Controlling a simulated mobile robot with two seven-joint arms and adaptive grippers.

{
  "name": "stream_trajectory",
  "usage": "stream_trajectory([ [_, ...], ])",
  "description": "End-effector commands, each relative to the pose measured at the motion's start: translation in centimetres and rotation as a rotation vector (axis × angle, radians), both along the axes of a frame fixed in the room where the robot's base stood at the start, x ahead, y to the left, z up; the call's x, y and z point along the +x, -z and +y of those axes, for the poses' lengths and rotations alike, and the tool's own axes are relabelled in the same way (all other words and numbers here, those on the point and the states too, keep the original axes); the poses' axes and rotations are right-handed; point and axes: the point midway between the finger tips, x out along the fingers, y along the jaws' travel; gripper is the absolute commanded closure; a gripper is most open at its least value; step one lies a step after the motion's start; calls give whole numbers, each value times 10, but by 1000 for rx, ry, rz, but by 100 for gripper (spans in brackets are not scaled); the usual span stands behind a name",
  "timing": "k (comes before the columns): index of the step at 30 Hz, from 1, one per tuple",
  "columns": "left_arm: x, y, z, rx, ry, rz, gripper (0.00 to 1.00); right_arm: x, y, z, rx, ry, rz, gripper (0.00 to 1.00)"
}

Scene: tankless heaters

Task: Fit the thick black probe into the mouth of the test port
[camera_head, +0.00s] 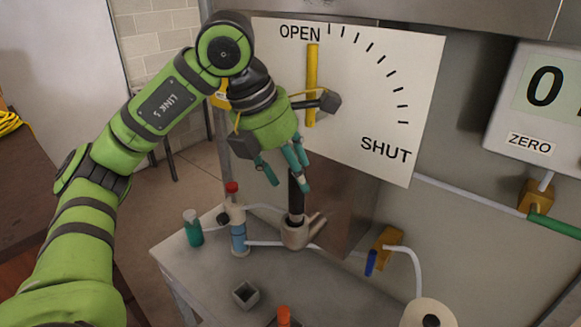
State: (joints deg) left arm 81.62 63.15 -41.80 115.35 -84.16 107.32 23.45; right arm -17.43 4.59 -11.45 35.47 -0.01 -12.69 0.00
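The thick black probe (296,197) stands nearly upright, its lower end at the mouth of the beige test port (295,237). The mouth's inside is hidden, so I cannot tell how deep the probe sits. My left gripper (288,184) is just above, its teal fingers pointing down around the probe's upper end. The fingers are spread, with a clear gap between the left finger and the probe. The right fingers overlap the probe's top in this view; I cannot tell whether they touch it. My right gripper is not in view.
A yellow valve with a blue handle (371,263) is right. The dial board (375,90) stands close behind the gripper.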

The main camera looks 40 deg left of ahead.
Motion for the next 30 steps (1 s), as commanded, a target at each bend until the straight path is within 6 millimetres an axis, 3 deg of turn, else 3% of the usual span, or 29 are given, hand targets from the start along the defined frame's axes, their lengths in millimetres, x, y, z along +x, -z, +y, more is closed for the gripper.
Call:
stream_trajectory([
  [8, -2, -10, 1, -2, 0, -4, 45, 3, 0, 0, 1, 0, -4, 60],
  [12, -11, -34, 6, -2, 2, -6, 45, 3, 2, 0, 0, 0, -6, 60],
  [18, -26, -79, 15, 1, -3, -6, 45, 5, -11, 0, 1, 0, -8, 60],
  [24, -35, -104, 21, 0, -2, -3, 45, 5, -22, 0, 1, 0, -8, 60],
  [30, -40, -113, 23, 0, 0, -1, 45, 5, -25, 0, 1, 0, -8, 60],
])
